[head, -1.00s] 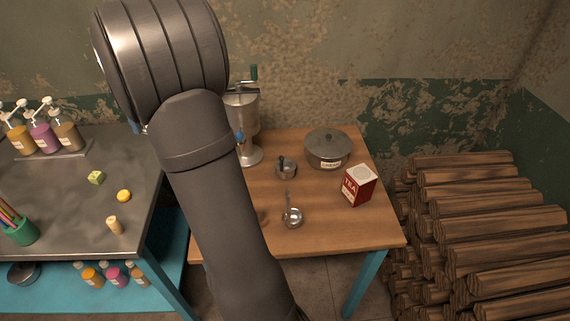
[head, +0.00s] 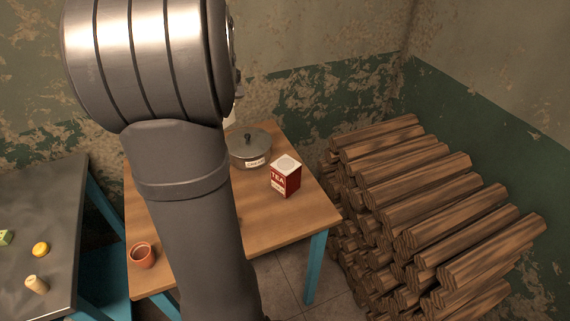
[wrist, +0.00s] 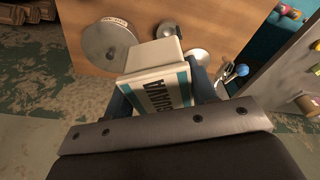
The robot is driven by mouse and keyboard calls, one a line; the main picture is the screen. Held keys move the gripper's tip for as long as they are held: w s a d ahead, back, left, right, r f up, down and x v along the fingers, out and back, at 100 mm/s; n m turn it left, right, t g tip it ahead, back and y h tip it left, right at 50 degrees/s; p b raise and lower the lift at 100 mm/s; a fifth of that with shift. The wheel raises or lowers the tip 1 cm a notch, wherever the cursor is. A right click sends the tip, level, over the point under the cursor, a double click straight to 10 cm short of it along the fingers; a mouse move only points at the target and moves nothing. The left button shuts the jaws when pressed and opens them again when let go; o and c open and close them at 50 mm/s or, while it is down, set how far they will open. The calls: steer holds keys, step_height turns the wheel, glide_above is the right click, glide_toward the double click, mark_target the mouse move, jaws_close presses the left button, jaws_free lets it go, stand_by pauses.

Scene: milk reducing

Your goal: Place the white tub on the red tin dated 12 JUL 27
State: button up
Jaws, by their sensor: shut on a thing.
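In the wrist view, my gripper (wrist: 160,98) is shut on a white tub (wrist: 152,57) with a teal band and dark lettering. The tub is held between the fingers, above and apart from the table as far as I can tell. In the head view my arm hides the gripper and most or all of the tub. A red tin (head: 286,178) with a pale top and the word TEA stands upright on the wooden table, right of the arm. A small label shows below the word, but its date is too small to read. The tin is not visible in the wrist view.
A grey lidded pot (head: 250,150) stands behind and left of the tin; its lid shows in the wrist view (wrist: 108,46). A terracotta cup (head: 142,257) is near the table's front left. Stacked logs (head: 430,200) lie to the right. Bare table (head: 285,222) is in front of the tin.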

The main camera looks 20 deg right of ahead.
steer(key=s+d+m, duration=0.6)
steer(key=s+d, duration=1.2)
steer(key=d, duration=0.3)
glide_above(289, 168)
steer(key=shift+h, duration=0.4)
steer(key=f, duration=1.2)
steer(key=shift+s+a+f, duration=0.1)
steer(key=shift+s+f, duration=0.1)
steer(key=shift+s, duration=0.2)
steer(key=shift+f, duration=2)
steer(key=shift+f, duration=0.1)
steer(key=shift+f, duration=0.1)
steer(key=o, duration=1)
